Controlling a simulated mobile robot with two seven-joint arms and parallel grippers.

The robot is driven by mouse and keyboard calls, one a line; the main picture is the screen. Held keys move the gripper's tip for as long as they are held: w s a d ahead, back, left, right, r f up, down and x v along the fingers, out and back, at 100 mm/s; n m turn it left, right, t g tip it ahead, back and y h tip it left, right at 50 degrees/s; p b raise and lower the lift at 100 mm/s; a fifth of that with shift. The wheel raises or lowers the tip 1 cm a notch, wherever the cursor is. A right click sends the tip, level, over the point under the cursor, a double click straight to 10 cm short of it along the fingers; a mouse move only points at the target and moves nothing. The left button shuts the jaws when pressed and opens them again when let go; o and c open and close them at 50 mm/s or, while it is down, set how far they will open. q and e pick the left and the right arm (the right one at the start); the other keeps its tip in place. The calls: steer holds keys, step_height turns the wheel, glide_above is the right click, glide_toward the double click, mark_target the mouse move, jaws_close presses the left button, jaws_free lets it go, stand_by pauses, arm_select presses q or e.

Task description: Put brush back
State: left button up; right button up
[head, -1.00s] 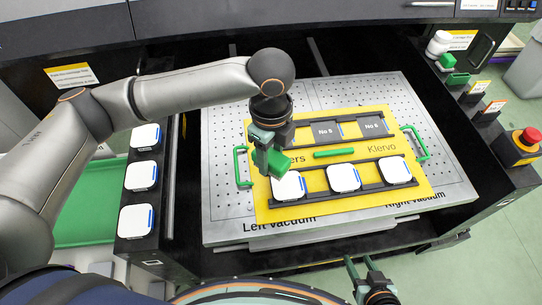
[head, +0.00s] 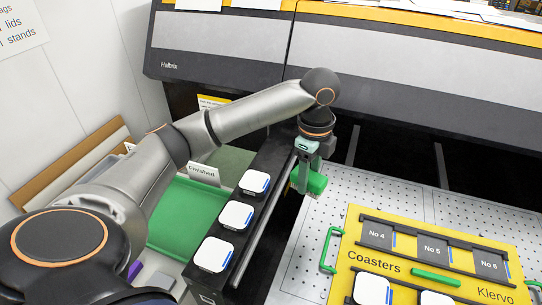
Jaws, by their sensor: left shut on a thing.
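My left gripper (head: 304,174) points down and is shut on the green brush (head: 317,183). Only the brush's green block shows clearly; I cannot make out its bristles. The gripper and brush are over the left edge of the perforated metal bed (head: 345,195), near its back corner. They are behind and left of the yellow coaster jig (head: 345,246). I cannot tell how high the brush is above the bed. My right gripper is out of view.
A dark rail (head: 266,172) with three white coasters (head: 236,216) stands left of the bed. Beyond it is a green tray (head: 180,222) with a "Finished" sign (head: 203,173). The jig has a green handle (head: 331,250) at its left. A large grey machine cover (head: 400,80) spans the back.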

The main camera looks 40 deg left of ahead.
arm_select(q)
steer(key=a+r+n, duration=0.3)
steer(key=a, duration=0.8)
steer(key=w+a+f, duration=0.4)
steer(key=w+a+f+b, duration=0.1)
steer(key=w+a+f, duration=0.3)
steer(key=shift+w+a+f, duration=0.1)
steer(key=shift+w+a, duration=0.1)
steer(key=shift+w, duration=0.15)
steer(key=shift+w+a+f, duration=0.25)
steer(key=shift+w+f, duration=0.05)
steer(key=shift+f, duration=0.15)
steer(key=shift+w+a+f, duration=0.2)
steer(key=shift+w+f, duration=0.05)
steer(key=shift+f, duration=0.15)
step_height(320, 180, down, 2)
steer(key=shift+f, duration=0.5)
